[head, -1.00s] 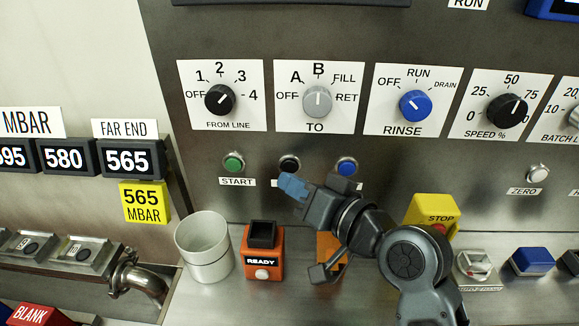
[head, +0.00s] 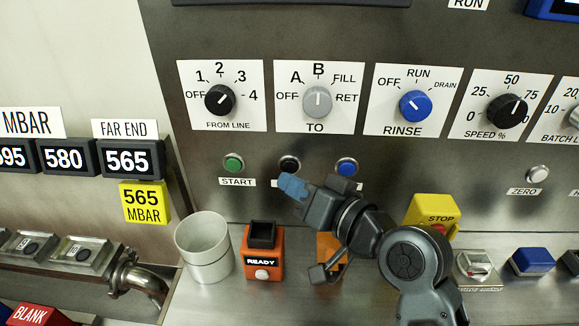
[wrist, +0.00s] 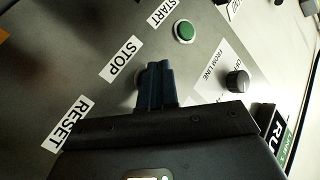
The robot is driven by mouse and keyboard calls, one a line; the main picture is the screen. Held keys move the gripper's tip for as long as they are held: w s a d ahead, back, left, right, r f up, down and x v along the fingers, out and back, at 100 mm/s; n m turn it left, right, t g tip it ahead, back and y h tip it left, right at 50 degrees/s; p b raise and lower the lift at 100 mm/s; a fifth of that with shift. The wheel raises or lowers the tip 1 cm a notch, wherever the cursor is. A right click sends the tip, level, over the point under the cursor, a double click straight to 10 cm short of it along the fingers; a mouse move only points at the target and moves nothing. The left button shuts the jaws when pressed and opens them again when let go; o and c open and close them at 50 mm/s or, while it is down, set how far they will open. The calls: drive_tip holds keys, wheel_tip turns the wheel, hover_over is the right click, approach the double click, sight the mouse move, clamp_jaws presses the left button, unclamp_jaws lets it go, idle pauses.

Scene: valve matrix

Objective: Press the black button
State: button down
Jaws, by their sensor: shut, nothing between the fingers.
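The black button (head: 289,163) sits on the grey panel between the green START button (head: 234,163) and the blue button (head: 347,167). My gripper (head: 284,182), with blue fingers, is shut and empty just below and in front of the black button. I cannot tell whether the fingertips touch it. In the wrist view my shut fingers (wrist: 157,72) point at the spot beside the STOP label (wrist: 121,60) and hide the black button almost fully. The green button (wrist: 184,31) shows clear of the fingers there.
Rotary knobs sit above the buttons, such as the black FROM LINE knob (head: 219,100). On the ledge below stand a white cup (head: 205,248), an orange READY box (head: 263,262) and a yellow STOP box (head: 432,212). The panel left of START is clear.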

drive_tip(key=shift+w, duration=0.1)
idle(0.6)
drive_tip(key=shift+w, duration=0.3)
drive_tip(key=shift+w, duration=0.45)
idle(0.6)
drive_tip(key=shift+s, duration=0.15)
idle(0.3)
drive_tip(key=shift+s, duration=0.7)
drive_tip(key=shift+s, duration=0.1)
drive_tip(key=s+p, duration=0.1)
drive_tip(key=s, duration=0.4)
idle(1.4)
